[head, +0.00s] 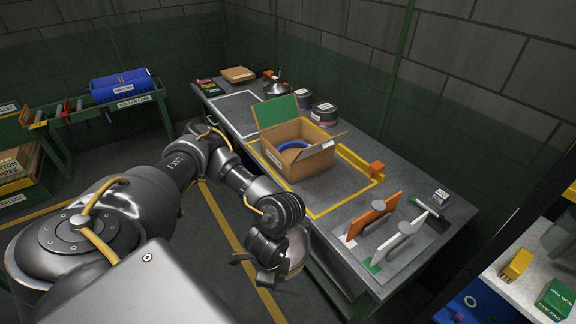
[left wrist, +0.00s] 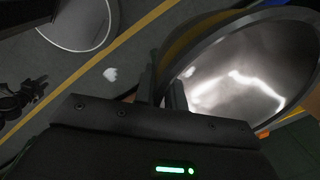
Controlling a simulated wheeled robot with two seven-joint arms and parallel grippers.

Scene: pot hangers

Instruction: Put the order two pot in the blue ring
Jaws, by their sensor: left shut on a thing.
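My left gripper (head: 266,272) hangs in front of the bench's near edge, low over the floor. It is shut on a shiny metal pot (left wrist: 245,85), whose wide round mouth fills the right of the left wrist view. The fingers (left wrist: 163,92) meet at the pot's near side. In the head view only a small part of the pot (head: 295,258) shows behind the wrist. A blue ring (head: 292,146) lies inside an open cardboard box (head: 318,163) on the bench, partly hidden by its walls. The pot is apart from the box. I cannot read any order label on the pot.
The box's flaps stand open. A blue roller-line crate (head: 122,86) stands at left; a shelf (head: 530,285) is at lower right.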

